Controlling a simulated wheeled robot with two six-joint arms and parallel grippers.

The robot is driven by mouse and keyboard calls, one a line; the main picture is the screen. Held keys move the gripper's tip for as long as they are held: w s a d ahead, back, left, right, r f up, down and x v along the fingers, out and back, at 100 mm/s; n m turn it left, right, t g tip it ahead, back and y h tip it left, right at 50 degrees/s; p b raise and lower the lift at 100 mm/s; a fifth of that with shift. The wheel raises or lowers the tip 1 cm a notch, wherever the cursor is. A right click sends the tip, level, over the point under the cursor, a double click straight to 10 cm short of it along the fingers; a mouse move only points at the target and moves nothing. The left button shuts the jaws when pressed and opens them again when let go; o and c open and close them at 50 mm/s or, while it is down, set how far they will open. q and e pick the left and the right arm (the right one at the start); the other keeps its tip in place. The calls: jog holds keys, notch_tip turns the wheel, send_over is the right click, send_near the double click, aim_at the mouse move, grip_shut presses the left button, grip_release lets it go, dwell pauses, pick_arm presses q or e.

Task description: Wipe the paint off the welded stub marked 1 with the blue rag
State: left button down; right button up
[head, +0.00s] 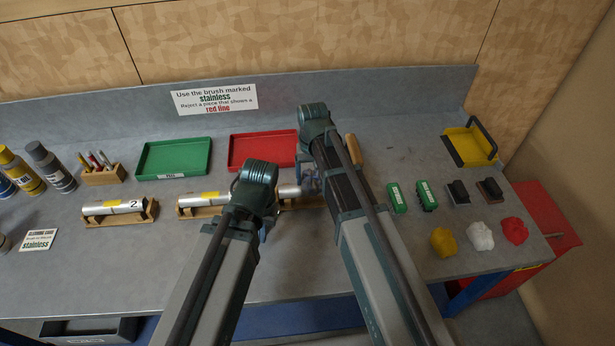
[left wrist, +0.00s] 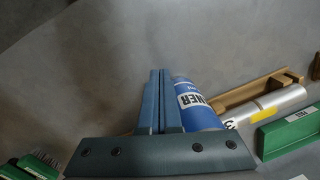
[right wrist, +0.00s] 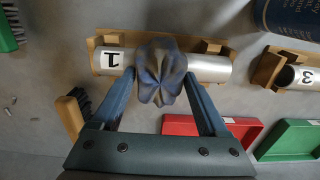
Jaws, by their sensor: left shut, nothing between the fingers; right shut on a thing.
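The stub marked 1 (right wrist: 208,68) is a silver tube lying in a wooden cradle (right wrist: 103,41); the right wrist view shows its number at one end. My right gripper (right wrist: 160,82) is shut on the blue rag (right wrist: 160,62), which is bunched, has brownish patches and lies over the middle of the stub. The rag hides that part, and I see no paint on the bare metal. In the head view my right arm mostly covers this stub (head: 289,191). My left gripper (left wrist: 160,74) is shut and empty, beside a blue can (left wrist: 196,108).
Stub 2 (head: 115,207) and a yellow-banded stub (head: 205,198) lie in cradles to the left. Green (head: 175,158) and red (head: 262,150) trays stand behind. A wooden-handled brush (right wrist: 70,115) is near stub 1. Brushes and coloured rags (head: 480,236) are at the right.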

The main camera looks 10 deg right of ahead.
jog(key=shift+d, duration=0.25)
jog(key=shift+d, duration=0.7)
jog(key=shift+d, duration=0.15)
jog(key=shift+d, duration=1)
jog(key=shift+a+f, duration=0.1)
jog(key=shift+a, duration=0.05)
jog(key=shift+s+a, duration=0.1)
jog(key=shift+a, duration=0.05)
jog(key=shift+a, duration=0.15)
